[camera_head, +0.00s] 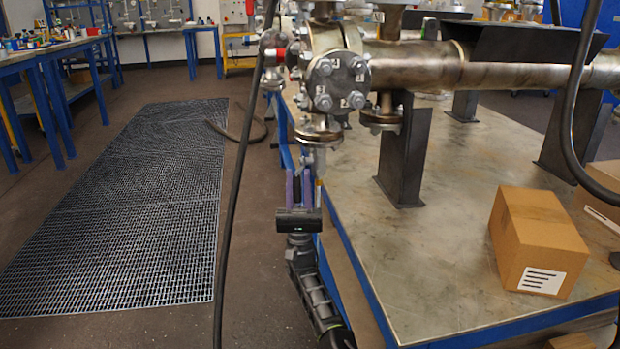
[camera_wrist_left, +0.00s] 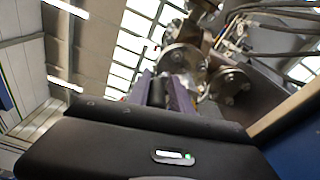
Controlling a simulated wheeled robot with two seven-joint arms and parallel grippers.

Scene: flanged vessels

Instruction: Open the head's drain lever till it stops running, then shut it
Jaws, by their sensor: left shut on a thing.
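The vessel's head (camera_head: 338,85) is a metal bolted flange end at the table's near left corner. A flanged outlet (camera_head: 318,130) hangs below it. My left gripper (camera_head: 303,175) points upward just under this outlet, beside the table edge. Its purple fingers are shut on a small dark part, apparently the drain lever (camera_wrist_left: 158,92), seen between the fingers in the left wrist view. The fingers hide most of it, so its angle cannot be told. Bolted flanges (camera_wrist_left: 184,58) rise above the fingers there. No running liquid can be made out. My right gripper is not in view.
The vessel's long pipe (camera_head: 500,76) rests on dark supports (camera_head: 403,150) on the blue-edged table (camera_head: 420,260). A cardboard box (camera_head: 537,240) stands at the right. A dark cable (camera_head: 233,190) hangs left of the gripper. A floor grating (camera_head: 130,200) lies left.

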